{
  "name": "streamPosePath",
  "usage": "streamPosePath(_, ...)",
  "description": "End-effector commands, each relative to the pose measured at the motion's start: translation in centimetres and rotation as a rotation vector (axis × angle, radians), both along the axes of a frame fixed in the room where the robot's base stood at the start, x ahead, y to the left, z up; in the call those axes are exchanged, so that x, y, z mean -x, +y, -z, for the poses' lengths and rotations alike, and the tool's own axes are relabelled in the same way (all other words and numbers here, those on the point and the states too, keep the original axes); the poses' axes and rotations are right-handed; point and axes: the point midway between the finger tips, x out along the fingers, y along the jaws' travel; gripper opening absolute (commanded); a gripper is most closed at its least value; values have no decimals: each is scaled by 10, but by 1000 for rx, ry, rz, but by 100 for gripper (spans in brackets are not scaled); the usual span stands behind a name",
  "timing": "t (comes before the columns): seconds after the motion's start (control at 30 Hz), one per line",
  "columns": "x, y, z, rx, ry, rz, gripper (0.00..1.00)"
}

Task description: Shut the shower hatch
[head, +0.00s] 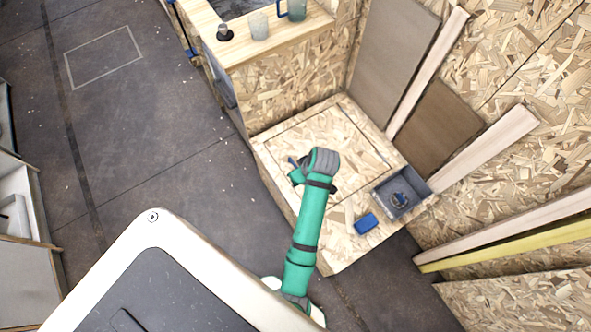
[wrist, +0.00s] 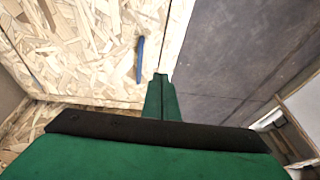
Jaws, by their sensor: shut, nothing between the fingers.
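The shower hatch (head: 335,140) is a chipboard panel in the top of a low chipboard box (head: 345,245). In the head view it lies flat or nearly flat within a dark rectangular seam; I cannot tell whether a small gap is left. A blue handle (head: 291,160) shows at its left edge, partly beside my arm. The handle also shows in the wrist view (wrist: 140,60), on the pale panel. My gripper (wrist: 160,80) is shut and empty, close to the handle but apart from it in that view. In the head view my wrist covers part of the hatch.
A grey bin (head: 385,205) and a blue block (head: 365,223) stand on the box top to the right of my arm. A counter (head: 285,45) with cups is behind. Boards (head: 485,160) lean on the right wall. Dark floor (head: 150,150) at left is clear.

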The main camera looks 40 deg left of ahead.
Motion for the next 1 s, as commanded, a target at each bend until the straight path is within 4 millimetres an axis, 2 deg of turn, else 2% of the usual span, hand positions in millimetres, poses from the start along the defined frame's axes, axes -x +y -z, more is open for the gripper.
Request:
streamPosePath(0.1,-4,2,-9,50,-25,20,0)
streamPosePath(0.27,-6,4,-3,66,-30,29,0)
streamPosePath(0.37,-7,7,9,65,-29,28,0)
streamPosePath(0.8,-16,28,87,65,-29,28,0)
streamPosePath(1.0,-15,29,113,63,-30,26,0)
